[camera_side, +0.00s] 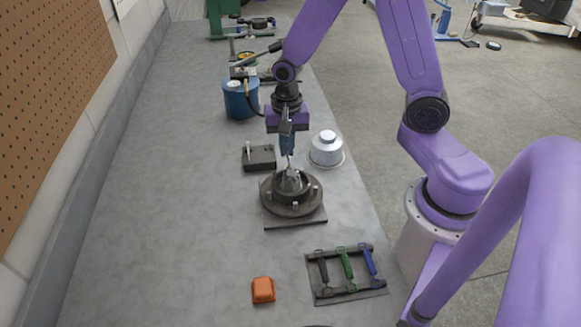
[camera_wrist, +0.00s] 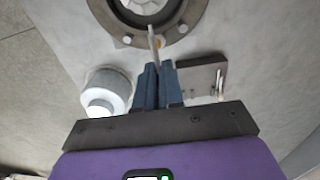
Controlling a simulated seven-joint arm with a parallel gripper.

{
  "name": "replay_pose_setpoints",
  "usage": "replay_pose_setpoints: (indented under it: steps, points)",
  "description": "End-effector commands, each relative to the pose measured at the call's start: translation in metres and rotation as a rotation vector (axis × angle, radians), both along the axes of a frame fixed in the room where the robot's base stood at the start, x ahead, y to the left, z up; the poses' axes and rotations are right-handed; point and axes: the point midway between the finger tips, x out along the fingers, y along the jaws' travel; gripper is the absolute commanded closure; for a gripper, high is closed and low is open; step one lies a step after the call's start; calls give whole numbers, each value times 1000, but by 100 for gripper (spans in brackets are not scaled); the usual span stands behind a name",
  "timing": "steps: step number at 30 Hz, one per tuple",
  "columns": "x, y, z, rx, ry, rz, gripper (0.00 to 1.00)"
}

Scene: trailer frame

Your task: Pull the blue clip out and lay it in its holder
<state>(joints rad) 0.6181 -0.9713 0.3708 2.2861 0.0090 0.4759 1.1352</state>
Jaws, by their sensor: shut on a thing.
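My gripper (camera_side: 288,152) points down over the dark round hub (camera_side: 275,210) with its blue-grey fingers close together. In the wrist view my gripper (camera_wrist: 157,66) is shut on a thin pale grey pin (camera_wrist: 153,42), which reaches toward the hub's central opening (camera_wrist: 146,6). I cannot tell whether this pin touches the hub, and it does not look blue. A blue clip-like piece (camera_side: 368,260) lies at the right of a dark rack (camera_side: 350,295), beside a green piece (camera_side: 345,263) and a black piece (camera_side: 322,270).
A dark block (camera_side: 263,158) with an upright silver pin stands behind the hub. A silver domed can (camera_side: 327,148) is to its right. A blue canister (camera_side: 238,100) stands farther back, and an orange piece (camera_side: 263,290) lies in front. The bench's left side is clear.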

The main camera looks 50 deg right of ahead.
Motion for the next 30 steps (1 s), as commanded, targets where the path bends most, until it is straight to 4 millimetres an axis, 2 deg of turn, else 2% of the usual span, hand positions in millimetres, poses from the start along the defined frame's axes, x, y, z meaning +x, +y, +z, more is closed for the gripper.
replay_pose_setpoints:
  steps: [10, 30]
  points:
    - [0, 0, 2, 1, -1, 1, 100]
    - [1, 0, 31, 1, -2, 1, 100]
